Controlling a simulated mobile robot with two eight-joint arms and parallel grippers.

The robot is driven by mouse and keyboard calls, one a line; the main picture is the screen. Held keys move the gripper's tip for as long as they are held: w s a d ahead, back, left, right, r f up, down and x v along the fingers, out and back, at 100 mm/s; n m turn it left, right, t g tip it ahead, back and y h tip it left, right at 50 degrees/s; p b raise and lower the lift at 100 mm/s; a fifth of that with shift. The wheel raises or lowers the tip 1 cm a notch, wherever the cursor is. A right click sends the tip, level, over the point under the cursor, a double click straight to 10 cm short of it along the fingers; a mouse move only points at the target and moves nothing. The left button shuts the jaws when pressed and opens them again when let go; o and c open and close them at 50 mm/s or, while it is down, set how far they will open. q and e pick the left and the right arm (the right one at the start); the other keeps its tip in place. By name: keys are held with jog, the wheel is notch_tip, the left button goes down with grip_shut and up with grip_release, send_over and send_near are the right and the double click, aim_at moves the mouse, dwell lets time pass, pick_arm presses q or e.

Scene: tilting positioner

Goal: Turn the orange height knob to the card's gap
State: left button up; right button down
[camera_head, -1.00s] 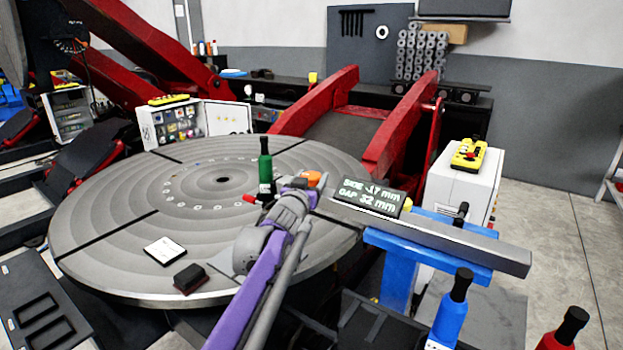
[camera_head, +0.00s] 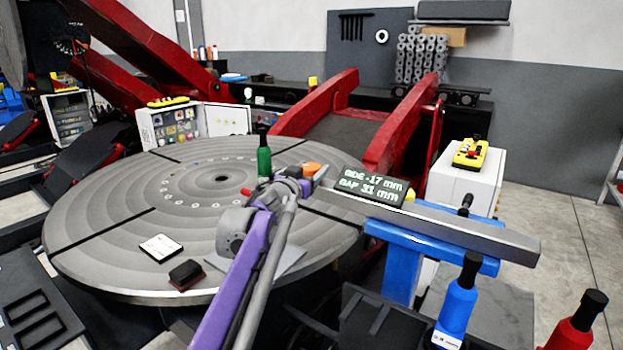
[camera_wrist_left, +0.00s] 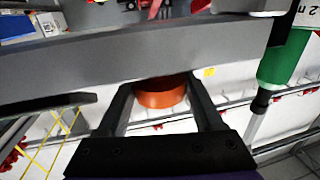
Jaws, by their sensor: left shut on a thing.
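The orange height knob (camera_head: 311,168) sits near the inner end of the grey bar, over the turntable. In the left wrist view the knob (camera_wrist_left: 162,95) lies between my two dark fingers. My left gripper (camera_wrist_left: 161,101) is shut on it; in the head view the gripper (camera_head: 306,181) is small and partly hidden by my purple arm. A dark display (camera_head: 370,187) on the bar reads SIDE -17 mm, GAP 31 mm. A white card (camera_head: 160,247) lies on the turntable; its writing is too small to read. My right gripper is out of view.
The grey bar (camera_head: 470,230) runs right over a blue stand (camera_head: 405,275). A dark block (camera_head: 186,274) lies near the rim of the turntable (camera_head: 100,235). Blue (camera_head: 458,305) and red (camera_head: 578,325) bottles stand front right.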

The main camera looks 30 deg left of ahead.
pick_arm(q)
jog(key=shift+a+f+m+h+b, duration=0.15)
jog(key=shift+m+h+b, duration=0.15)
jog(key=shift+h+b, duration=0.15)
jog(key=shift+m+h, duration=0.6)
jog(key=shift+h, duration=0.15)
jog(key=m+h, duration=0.1)
jog(key=h+p, duration=0.1)
jog(key=h, duration=0.1)
jog(key=m+h, duration=0.1)
jog(key=shift+r+m+g+p, duration=0.25)
jog(key=shift+m+g+p, duration=0.05)
jog(key=shift+p, duration=0.05)
jog(key=m+g+h+p, duration=0.1)
jog(key=m+h+p, duration=0.1)
jog(key=h, duration=0.1)
jog(key=m+g+h+p, duration=0.2)
jog(key=h, duration=0.1)
jog(key=m+g+h+p, duration=0.2)
jog(key=shift+d+r+m+h, duration=0.1)
jog(key=shift+d+m+h, duration=0.2)
jog(key=shift+h, duration=0.1)
jog(key=shift+s+m+g+h+p, duration=0.1)
jog(key=shift+m+g+h+p, duration=0.8)
jog(key=shift+g, duration=0.3)
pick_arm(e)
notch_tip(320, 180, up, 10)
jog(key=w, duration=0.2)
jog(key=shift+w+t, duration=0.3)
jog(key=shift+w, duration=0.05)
